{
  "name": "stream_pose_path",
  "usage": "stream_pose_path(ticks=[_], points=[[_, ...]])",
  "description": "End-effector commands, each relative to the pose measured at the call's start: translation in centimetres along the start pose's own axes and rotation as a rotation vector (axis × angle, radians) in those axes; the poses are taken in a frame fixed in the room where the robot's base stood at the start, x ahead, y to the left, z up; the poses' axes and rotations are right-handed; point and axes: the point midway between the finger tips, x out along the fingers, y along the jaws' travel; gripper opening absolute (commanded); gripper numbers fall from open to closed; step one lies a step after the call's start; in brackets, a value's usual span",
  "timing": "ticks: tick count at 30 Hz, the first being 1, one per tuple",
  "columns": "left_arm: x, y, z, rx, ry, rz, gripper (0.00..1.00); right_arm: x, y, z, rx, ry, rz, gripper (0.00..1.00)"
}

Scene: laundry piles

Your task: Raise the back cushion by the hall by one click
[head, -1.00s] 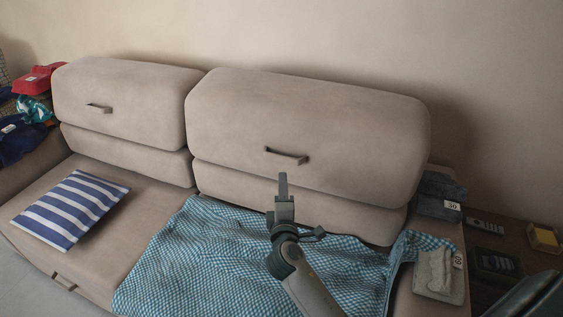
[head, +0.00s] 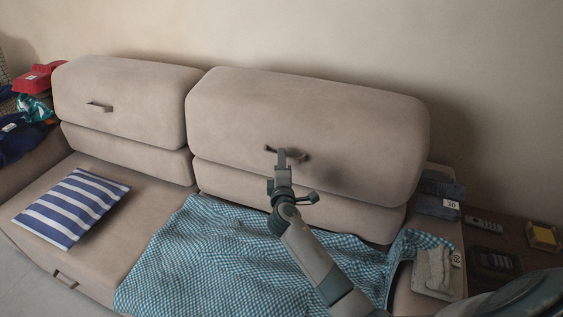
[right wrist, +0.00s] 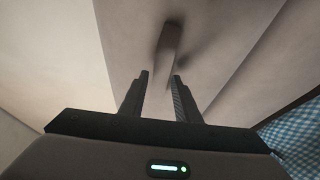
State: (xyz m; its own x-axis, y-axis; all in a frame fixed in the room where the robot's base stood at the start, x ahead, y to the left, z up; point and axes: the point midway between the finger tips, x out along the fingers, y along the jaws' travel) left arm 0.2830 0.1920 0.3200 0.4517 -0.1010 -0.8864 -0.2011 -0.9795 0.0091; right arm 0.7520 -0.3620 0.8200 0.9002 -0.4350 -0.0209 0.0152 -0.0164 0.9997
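The right back cushion (head: 320,115) of the beige sofa has a dark pull handle (head: 302,158) on its front. The left back cushion (head: 135,90) has a similar handle (head: 100,107). The frames do not show which side the hall is on. My right gripper (head: 281,156) is at the right cushion's handle and hides part of it in the head view. In the right wrist view its two fingers (right wrist: 160,78) are apart, with the handle (right wrist: 168,42) ahead of and partly between the tips; contact cannot be told. My left gripper is not in view.
A blue checked blanket (head: 215,255) covers the seat below my right arm. A striped pillow (head: 70,207) lies on the left seat. Folded dark cloths (head: 440,190) and a pale cloth (head: 433,270) are at the right end, beside a dark side table (head: 515,248) with small items.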

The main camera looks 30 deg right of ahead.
Motion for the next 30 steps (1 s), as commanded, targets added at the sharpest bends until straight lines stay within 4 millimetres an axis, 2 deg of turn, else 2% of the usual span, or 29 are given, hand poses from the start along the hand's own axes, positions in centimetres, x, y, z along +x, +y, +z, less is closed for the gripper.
stream_pose_path(ticks=[4, 7, 8, 13, 17, 25, 26, 27, 30], points=[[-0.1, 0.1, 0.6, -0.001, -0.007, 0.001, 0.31, 0.0, 0.0, 0.0, 0.000, 0.000, 0.000, 0.27], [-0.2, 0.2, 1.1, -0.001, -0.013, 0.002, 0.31, 0.0, 0.0, 0.0, 0.000, 0.000, 0.000, 0.03], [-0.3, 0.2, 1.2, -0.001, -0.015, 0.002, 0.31, 0.0, 0.0, 0.0, 0.000, 0.000, 0.000, 0.00], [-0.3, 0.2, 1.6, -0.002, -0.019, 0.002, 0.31, -0.1, -0.1, -0.1, 0.001, 0.001, -0.001, 0.00], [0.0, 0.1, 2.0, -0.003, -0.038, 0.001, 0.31, -1.1, -0.7, -0.5, 0.002, 0.001, -0.002, 0.00], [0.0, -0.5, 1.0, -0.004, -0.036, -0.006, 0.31, -1.3, -0.9, -0.6, 0.000, 0.002, -0.006, 0.00], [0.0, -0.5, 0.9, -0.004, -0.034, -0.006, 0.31, -1.3, -0.9, -0.6, 0.000, 0.002, -0.006, 0.18], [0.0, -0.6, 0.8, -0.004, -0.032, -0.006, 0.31, -1.3, -0.9, -0.6, 0.000, 0.002, -0.006, 0.28], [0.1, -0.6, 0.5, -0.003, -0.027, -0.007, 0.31, -1.2, -0.8, -0.6, 0.000, 0.002, -0.004, 0.29]])
